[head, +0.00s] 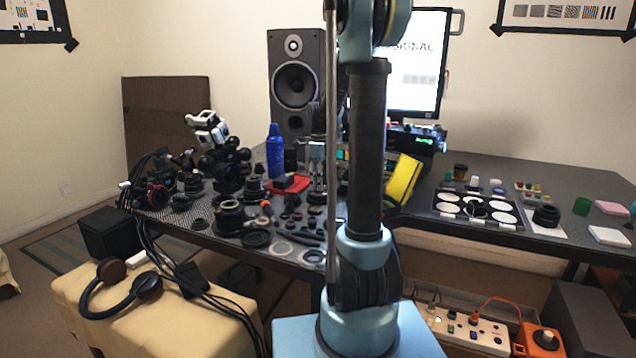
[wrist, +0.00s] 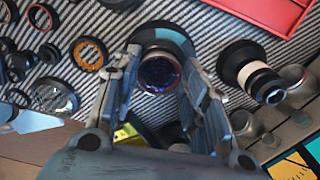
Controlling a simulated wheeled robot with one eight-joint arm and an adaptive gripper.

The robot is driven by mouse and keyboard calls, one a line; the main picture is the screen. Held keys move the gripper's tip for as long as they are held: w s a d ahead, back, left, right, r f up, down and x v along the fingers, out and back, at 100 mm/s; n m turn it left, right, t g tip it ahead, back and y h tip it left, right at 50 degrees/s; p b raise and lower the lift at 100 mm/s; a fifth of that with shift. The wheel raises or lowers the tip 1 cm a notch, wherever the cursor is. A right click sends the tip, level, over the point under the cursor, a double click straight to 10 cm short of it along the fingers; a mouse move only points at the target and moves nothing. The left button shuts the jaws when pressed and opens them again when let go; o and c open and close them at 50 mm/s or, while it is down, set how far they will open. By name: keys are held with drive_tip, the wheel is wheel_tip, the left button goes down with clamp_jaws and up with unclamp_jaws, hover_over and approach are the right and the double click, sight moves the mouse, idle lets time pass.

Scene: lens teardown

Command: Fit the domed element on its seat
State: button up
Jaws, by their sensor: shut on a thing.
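In the wrist view my gripper (wrist: 161,62) reaches over a striped mat, its two fingers on either side of a round, glassy dark element (wrist: 160,74) with a pale rim. It is shut on this element, which looks like the domed one, though its curve is hard to judge from above. Just beyond the fingertips lies a dark ring-shaped part with a teal band (wrist: 168,36), partly covered by the element. I cannot tell whether this is the seat, or whether the two touch.
An orange-edged ring (wrist: 89,53) and several dark rings lie left. A red tray (wrist: 270,12) is at the upper right. In the head view, a blue bottle (head: 275,152) stands by the speaker (head: 296,80).

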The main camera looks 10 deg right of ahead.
idle(0.4)
drive_tip(key=o, duration=1.1)
drive_tip(key=shift+o, duration=0.5)
drive_tip(key=shift+o, duration=1.3)
drive_tip(key=shift+r, duration=0.1)
drive_tip(key=shift+r, duration=3.4)
drive_tip(key=shift+s, duration=0.1)
